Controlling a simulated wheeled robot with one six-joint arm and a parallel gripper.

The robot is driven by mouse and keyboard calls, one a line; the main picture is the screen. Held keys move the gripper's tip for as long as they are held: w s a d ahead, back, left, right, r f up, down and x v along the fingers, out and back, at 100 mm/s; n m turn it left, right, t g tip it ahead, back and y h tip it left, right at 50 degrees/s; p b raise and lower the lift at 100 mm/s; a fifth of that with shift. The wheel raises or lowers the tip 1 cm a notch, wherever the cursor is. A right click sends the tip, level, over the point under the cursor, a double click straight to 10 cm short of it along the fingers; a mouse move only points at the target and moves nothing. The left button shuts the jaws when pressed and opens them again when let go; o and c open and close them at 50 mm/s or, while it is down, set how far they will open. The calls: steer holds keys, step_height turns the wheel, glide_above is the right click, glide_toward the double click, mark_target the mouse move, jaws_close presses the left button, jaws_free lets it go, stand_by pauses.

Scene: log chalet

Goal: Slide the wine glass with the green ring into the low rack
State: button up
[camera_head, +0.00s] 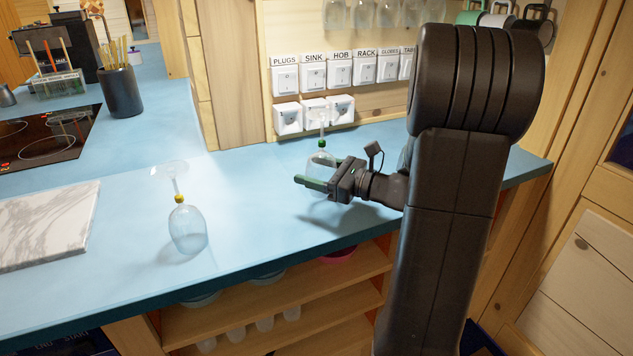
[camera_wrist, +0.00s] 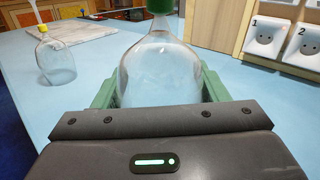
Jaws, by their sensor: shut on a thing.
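The wine glass with the green ring (camera_head: 320,160) is upside down and upright over the blue counter, its foot at the top. In the wrist view the bowl of this glass (camera_wrist: 158,68) stands between my green fingers. My gripper (camera_head: 317,176) (camera_wrist: 158,90) is shut on the bowl from the right side. The gripper hides the lower bowl, so I cannot tell whether the rim touches the counter. Several glasses hang in a row under the wall unit (camera_head: 375,12) at the top. I cannot make out which fixture is the low rack.
A yellow-ringed glass (camera_head: 188,225) stands upside down on the counter (camera_head: 250,215) to the left. A marble board (camera_head: 45,225) and a hob (camera_head: 50,140) lie further left. Labelled switches and sockets (camera_head: 314,108) line the wall behind. Open shelves (camera_head: 270,315) sit below the counter edge.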

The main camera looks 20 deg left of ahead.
steer(key=shift+f, duration=2.35)
steer(key=shift+f, duration=0.15)
steer(key=o, duration=0.8)
steer(key=shift+b, duration=0.35)
steer(key=d, duration=1.4)
steer(key=shift+s, duration=0.25)
steer(key=shift+a, duration=0.1)
